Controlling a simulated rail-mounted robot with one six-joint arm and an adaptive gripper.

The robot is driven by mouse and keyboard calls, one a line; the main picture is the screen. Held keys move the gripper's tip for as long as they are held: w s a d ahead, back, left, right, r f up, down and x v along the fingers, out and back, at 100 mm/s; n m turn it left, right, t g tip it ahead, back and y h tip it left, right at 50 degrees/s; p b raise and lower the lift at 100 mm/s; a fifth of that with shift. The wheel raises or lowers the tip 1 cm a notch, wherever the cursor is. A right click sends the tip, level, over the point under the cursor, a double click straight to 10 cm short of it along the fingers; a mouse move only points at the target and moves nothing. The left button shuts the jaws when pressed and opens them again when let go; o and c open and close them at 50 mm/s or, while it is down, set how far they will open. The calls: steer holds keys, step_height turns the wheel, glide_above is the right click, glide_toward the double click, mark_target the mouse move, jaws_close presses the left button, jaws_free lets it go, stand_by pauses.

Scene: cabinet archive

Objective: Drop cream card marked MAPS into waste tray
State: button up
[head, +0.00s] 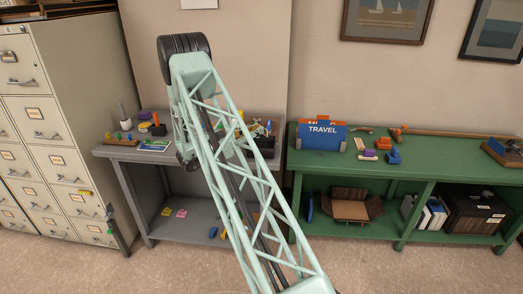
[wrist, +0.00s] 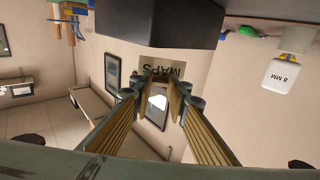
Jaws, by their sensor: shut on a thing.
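My gripper (wrist: 163,92) is shut on the cream card marked MAPS (wrist: 163,71) in the wrist view. The card sits at the fingertips and its lettering appears upside down. A dark grey box-like thing (wrist: 160,22) lies beyond the card at the top of that view. I cannot tell whether it is the waste tray. No tray marked as waste can be read in either view.
A filing cabinet (head: 50,110) stands at the left. A green bench (head: 440,168) at the right holds a blue TRAVEL file (head: 322,136) and small items. An open brown box (head: 351,210) is on its lower shelf. A white 8 MM tag (wrist: 282,74) shows in the wrist view.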

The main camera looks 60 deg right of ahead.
steer(key=shift+f+b, duration=0.7)
steer(key=shift+f, duration=1.3)
steer(key=o, duration=1)
steer(key=shift+a, duration=0.1)
steer(key=shift+v, duration=5.9)
steer(key=shift+w, duration=0.15)
